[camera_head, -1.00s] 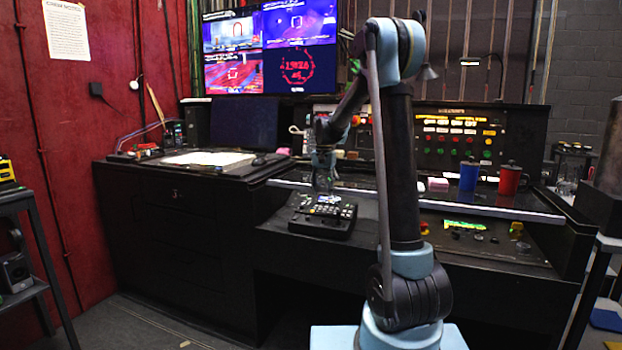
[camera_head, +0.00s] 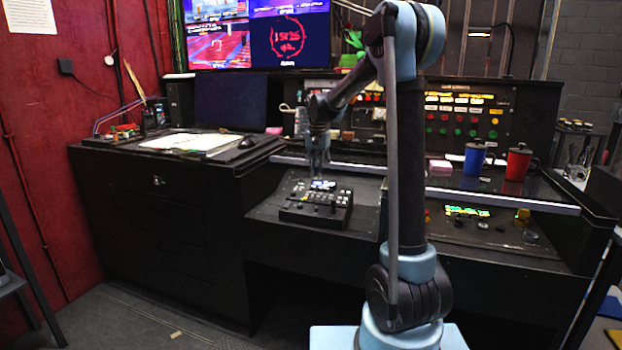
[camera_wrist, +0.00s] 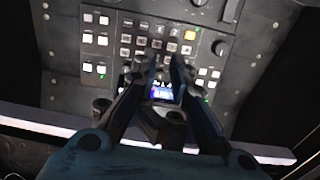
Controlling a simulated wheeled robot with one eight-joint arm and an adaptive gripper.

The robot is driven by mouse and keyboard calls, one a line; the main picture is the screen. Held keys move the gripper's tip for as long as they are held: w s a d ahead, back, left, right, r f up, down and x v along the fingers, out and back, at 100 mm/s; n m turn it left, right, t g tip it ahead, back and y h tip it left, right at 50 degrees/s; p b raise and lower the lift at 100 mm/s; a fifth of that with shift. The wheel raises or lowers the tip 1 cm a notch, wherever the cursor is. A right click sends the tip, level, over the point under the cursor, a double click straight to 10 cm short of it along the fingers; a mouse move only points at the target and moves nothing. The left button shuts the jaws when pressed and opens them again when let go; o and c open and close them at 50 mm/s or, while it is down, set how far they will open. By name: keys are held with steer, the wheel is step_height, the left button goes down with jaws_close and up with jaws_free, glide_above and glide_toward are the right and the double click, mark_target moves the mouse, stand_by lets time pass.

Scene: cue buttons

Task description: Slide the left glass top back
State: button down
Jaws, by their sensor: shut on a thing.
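The left glass top (camera_head: 352,168) shows as a dark panel with a pale front edge, behind the small control console in the head view. The pale edge (camera_wrist: 210,151) also crosses the lower part of the wrist view, passing behind my fingers. My gripper (camera_head: 320,172) points down in front of that edge, over the console. In the wrist view my gripper (camera_wrist: 165,60) has its fingertips close together. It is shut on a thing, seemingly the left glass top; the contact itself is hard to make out. The right glass top (camera_head: 480,197) lies to the right, partly behind my arm.
The control console (camera_head: 318,205), with buttons and a small lit screen, stands on the desk just below my gripper. Button panels (camera_head: 465,118) line the back. Papers (camera_head: 190,141) lie at the left.

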steer(key=shift+w+d, duration=0.5)
steer(key=shift+w, duration=0.9)
steer(key=shift+w+d, duration=0.45)
steer(key=shift+w, duration=0.9)
steer(key=shift+w+d, duration=0.5)
steer(key=shift+w, duration=0.9)
steer(key=shift+s+a, duration=0.25)
steer(key=shift+s, duration=0.35)
steer(key=shift+s+a, duration=0.2)
steer(key=shift+s, duration=0.4)
step_height(320, 180, up, 9)
